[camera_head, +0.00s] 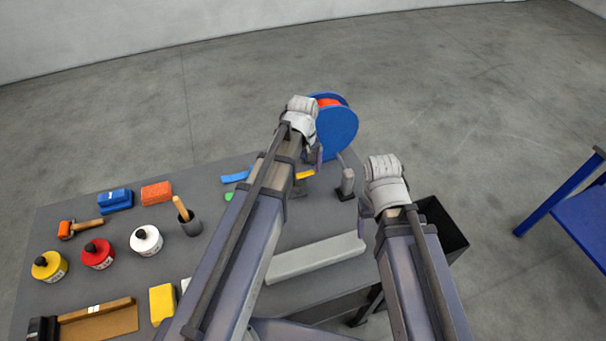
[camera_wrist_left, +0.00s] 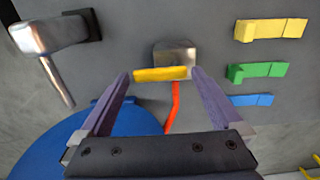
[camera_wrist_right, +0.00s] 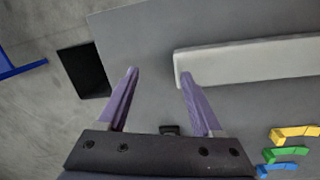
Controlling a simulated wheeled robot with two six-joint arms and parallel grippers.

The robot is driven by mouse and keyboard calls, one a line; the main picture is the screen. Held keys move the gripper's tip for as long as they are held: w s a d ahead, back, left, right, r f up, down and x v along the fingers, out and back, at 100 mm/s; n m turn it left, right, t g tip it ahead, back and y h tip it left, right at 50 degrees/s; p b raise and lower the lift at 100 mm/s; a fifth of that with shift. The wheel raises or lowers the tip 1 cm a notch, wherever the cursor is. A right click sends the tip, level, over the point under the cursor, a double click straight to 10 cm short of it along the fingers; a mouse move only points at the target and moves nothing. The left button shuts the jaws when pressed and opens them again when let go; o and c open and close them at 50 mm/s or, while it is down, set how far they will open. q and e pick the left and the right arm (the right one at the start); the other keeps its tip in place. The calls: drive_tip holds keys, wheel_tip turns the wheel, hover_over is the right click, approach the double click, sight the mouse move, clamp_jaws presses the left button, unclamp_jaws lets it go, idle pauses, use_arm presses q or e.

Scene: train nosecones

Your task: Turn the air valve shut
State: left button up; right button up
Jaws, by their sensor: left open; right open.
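The air valve is a metal block (camera_wrist_left: 175,52) with a yellow lever (camera_wrist_left: 160,73) and a red hose (camera_wrist_left: 174,105). In the left wrist view the lever lies crosswise between the fingertips of my left gripper (camera_wrist_left: 161,74), which is open; I cannot tell whether they touch it. In the head view the yellow lever (camera_head: 305,174) shows just beside my left gripper, and my arm hides most of the valve. My right gripper (camera_wrist_right: 158,73) is open and empty above the grey table, near the end of a long pale bar (camera_wrist_right: 250,60).
A blue reel (camera_head: 338,131) stands at the table's far edge, beside a metal upright piece (camera_head: 346,184). Yellow, green and blue clips (camera_wrist_left: 258,72) lie near the valve. A black bin (camera_head: 440,228) is at the right. Bottles, blocks and a mallet (camera_head: 80,228) occupy the left side.

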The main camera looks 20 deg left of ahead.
use_arm(q)
drive_tip(key=c, duration=1.1)
drive_tip(key=shift+s+m, duration=0.1)
drive_tip(key=shift+m, duration=0.2)
drive_tip(key=m, duration=0.3)
drive_tip(key=shift+s+d+m, duration=0.15)
drive_tip(key=shift+s+m, duration=0.2)
drive_tip(key=shift+m, duration=0.05)
drive_tip(key=m, duration=0.2)
drive_tip(key=s+m, duration=0.1)
drive_tip(key=m, duration=0.1)
drive_tip(key=shift+m, duration=0.3)
drive_tip(key=m, duration=0.4)
drive_tip(key=shift+s, duration=0.3)
drive_tip(key=shift+s+a+m, duration=0.15)
drive_tip(key=shift+a+m, duration=0.1)
drive_tip(key=shift+m, duration=0.95)
drive_tip(key=shift+s+a+m, duration=0.15)
drive_tip(key=shift+a+m, duration=0.05)
drive_tip(key=shift+m, duration=1)
